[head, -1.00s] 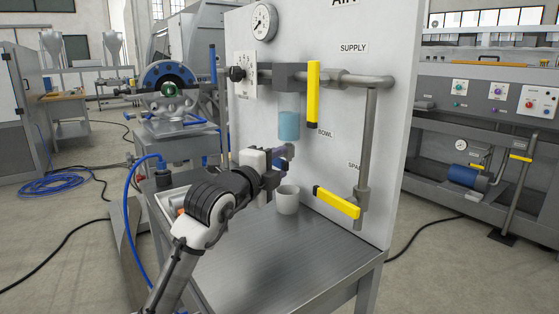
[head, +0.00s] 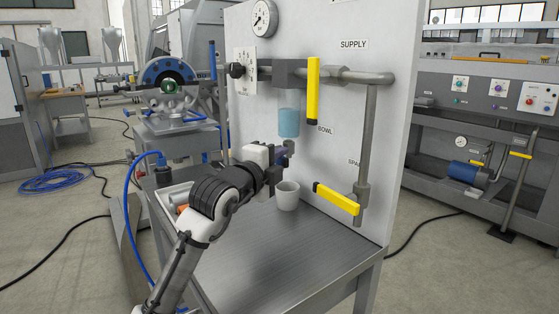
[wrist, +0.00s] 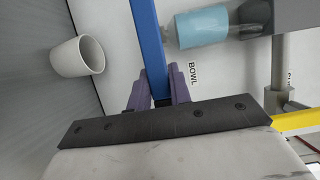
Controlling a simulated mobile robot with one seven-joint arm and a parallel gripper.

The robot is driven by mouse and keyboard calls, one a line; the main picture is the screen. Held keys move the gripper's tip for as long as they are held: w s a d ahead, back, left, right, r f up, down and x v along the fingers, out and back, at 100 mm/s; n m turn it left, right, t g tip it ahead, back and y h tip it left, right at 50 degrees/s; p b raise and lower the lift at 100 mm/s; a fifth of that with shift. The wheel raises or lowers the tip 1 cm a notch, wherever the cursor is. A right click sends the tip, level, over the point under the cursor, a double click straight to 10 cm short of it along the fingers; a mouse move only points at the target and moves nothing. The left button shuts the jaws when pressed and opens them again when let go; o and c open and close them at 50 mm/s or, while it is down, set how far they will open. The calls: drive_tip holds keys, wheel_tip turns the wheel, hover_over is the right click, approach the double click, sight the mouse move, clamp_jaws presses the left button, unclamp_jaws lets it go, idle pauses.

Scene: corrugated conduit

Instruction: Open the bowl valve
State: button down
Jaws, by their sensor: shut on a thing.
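The bowl (head: 289,122) is a light-blue cylinder hanging under a dark block on the upright panel. It also shows in the wrist view (wrist: 201,28) beside the label "BOWL". A blue bar, the valve lever (wrist: 148,45), lies by the short fitting under the bowl in the wrist view. My gripper (wrist: 156,85) has purple fingers on both sides of this lever and is shut on it. In the head view my gripper (head: 281,153) is just below the bowl, and the lever is mostly hidden there. A white cup (head: 287,196) stands on the table below the bowl.
Two yellow levers, one upright (head: 313,92) by the "SUPPLY" label and one slanted (head: 337,199), sit right of the bowl on grey pipes. A gauge (head: 264,19) is above. A tray (head: 172,191) lies behind my arm. The front of the metal table (head: 285,255) is clear.

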sight(280, 135)
drive_tip(key=shift+r, duration=0.15)
drive_tip(key=shift+r+n+g+p, duration=0.3)
drive_tip(key=shift+r+n+p, duration=0.25)
drive_tip(key=shift+n+p, duration=0.4)
drive_tip(key=r+n+p, duration=0.1)
drive_tip(key=n+p, duration=0.1)
drive_tip(key=p, duration=0.1)
drive_tip(key=shift+w+r+g+y, duration=0.15)
drive_tip(key=shift+g+y, duration=0.15)
drive_tip(key=shift+g, duration=0.1)
drive_tip(key=r+n+g+p, duration=0.1)
drive_tip(key=p, duration=0.1)
drive_tip(key=w+a+r+n+g+p, duration=0.1)
drive_tip(key=n+p, duration=0.1)
drive_tip(key=p, duration=0.1)
drive_tip(key=w+n+g+p, duration=0.1)
drive_tip(key=n+p, duration=0.1)
drive_tip(key=p, duration=0.1)
drive_tip(key=a+r+n+g+h+p, duration=0.1)
drive_tip(key=n+p, duration=0.1)
drive_tip(key=p, duration=0.1)
drive_tip(key=shift+w+a+r, duration=0.1)
drive_tip(key=shift+w, duration=0.3)
drive_tip(key=shift+w+a+n+g+h+p, duration=0.35)
drive_tip(key=shift+n+g+p, duration=0.25)
drive_tip(key=shift+n+p, duration=0.25)
drive_tip(key=shift+w+a+n+g+p, duration=0.2)
drive_tip(key=shift+w+n+g+p, duration=0.2)
drive_tip(key=shift+p, duration=0.25)
drive_tip(key=shift+f, duration=0.2)
